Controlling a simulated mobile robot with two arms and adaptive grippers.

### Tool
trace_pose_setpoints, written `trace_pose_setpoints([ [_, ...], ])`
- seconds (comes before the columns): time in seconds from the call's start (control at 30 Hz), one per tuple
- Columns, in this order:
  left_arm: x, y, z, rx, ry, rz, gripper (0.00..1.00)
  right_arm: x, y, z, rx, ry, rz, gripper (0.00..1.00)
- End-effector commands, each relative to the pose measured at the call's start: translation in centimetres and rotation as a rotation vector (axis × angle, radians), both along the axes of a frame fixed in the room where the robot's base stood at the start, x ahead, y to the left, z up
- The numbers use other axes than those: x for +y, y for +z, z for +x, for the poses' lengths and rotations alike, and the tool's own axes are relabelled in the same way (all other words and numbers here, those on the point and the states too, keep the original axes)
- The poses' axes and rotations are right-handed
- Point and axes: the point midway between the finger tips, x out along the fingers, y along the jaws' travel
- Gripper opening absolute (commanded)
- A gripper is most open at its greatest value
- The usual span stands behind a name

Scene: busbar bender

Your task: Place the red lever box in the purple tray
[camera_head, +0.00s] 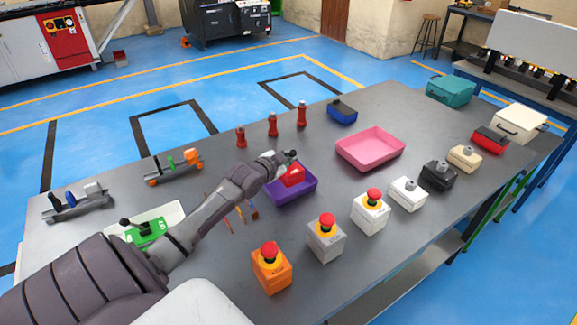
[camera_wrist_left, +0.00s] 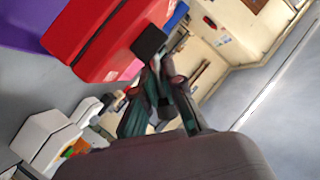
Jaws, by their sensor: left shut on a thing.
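The red lever box (camera_head: 292,175) is at the purple tray (camera_head: 300,192), over its inside. I cannot tell whether it touches the tray floor. My left gripper (camera_head: 281,160) is at the top of the box, shut on its lever. In the left wrist view the red box (camera_wrist_left: 95,35) fills the upper left, with its black lever knob (camera_wrist_left: 148,41) at the fingers of my left gripper (camera_wrist_left: 158,75). Part of the purple tray (camera_wrist_left: 22,25) shows beyond it. My right gripper is not in view.
A pink tray (camera_head: 370,149) stands to the right of the purple one. Emergency-stop boxes, including an orange one (camera_head: 271,268), line the front edge. Red bottle-like pieces (camera_head: 272,125) stand behind the purple tray. Another red box (camera_head: 490,140) sits at right.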

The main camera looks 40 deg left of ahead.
Motion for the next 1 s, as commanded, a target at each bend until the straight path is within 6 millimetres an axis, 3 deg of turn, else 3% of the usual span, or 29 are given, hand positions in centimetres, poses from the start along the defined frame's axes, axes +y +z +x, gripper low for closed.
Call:
trace_pose_setpoints([
  [0.13, 0.6, -0.5, 0.4, -0.002, 0.001, 0.002, 0.00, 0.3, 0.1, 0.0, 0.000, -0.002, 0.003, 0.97],
  [0.4, 0.6, -4.0, 0.4, -0.003, 0.000, 0.002, 0.00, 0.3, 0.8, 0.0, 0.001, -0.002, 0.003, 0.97],
  [0.8, 0.5, -4.7, 0.4, -0.003, 0.001, 0.003, 0.00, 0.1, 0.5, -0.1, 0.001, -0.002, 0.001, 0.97],
  [0.83, 0.5, -4.7, 0.3, 0.000, 0.000, 0.001, 0.11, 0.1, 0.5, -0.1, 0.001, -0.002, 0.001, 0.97],
  [0.9, 0.5, -4.7, 0.3, 0.000, 0.000, 0.001, 0.23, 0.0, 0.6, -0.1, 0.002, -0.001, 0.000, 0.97],
  [0.97, 0.5, -4.7, 0.3, 0.000, 0.000, 0.001, 0.33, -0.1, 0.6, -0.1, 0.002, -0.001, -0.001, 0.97],
  [1.0, 0.5, -4.7, 0.3, 0.000, 0.000, 0.001, 0.33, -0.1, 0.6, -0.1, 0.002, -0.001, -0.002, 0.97],
])
